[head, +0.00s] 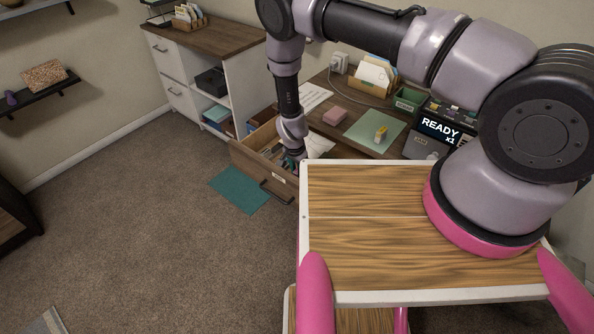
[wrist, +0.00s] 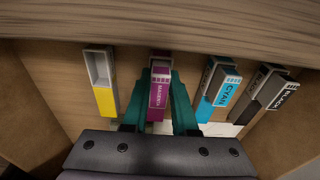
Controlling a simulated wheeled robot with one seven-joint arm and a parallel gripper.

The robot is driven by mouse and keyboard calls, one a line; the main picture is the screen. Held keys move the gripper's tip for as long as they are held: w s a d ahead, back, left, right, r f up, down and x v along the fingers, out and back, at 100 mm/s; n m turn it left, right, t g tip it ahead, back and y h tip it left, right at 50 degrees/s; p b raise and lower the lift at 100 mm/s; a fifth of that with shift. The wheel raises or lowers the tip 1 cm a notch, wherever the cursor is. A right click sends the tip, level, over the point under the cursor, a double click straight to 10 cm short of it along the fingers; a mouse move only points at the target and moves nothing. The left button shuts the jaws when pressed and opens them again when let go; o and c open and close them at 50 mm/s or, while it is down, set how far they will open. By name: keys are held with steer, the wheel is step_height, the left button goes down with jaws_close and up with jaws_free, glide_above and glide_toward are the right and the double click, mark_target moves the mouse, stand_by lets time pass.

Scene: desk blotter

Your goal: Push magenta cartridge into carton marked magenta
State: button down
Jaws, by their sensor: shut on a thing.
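A magenta piece labelled MAGENTA (wrist: 159,94) stands between the two teal fingers of my gripper (wrist: 160,80) in the wrist view. The fingers are shut on its sides. A grey, box-like end shows at its top; I cannot tell how far the cartridge sits inside a carton. In the head view my gripper (head: 293,158) reaches down into the open desk drawer (head: 262,165), and the magenta piece cannot be made out clearly there.
In the wrist view, a yellow carton (wrist: 105,101) with an open grey top stands left. Pieces labelled CYAN (wrist: 225,92) and BLACK (wrist: 282,93) stand right. The drawer's wooden wall (wrist: 200,60) runs behind them. The desk holds a green blotter (head: 372,126) and a READY device (head: 440,130).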

mark_target(295, 173)
steer(key=shift+f, duration=0.15)
steer(key=c, duration=0.6)
jaws_free()
steer(key=r, duration=1)
steer(key=shift+s+a+r, duration=0.35)
steer(key=shift+s, duration=0.05)
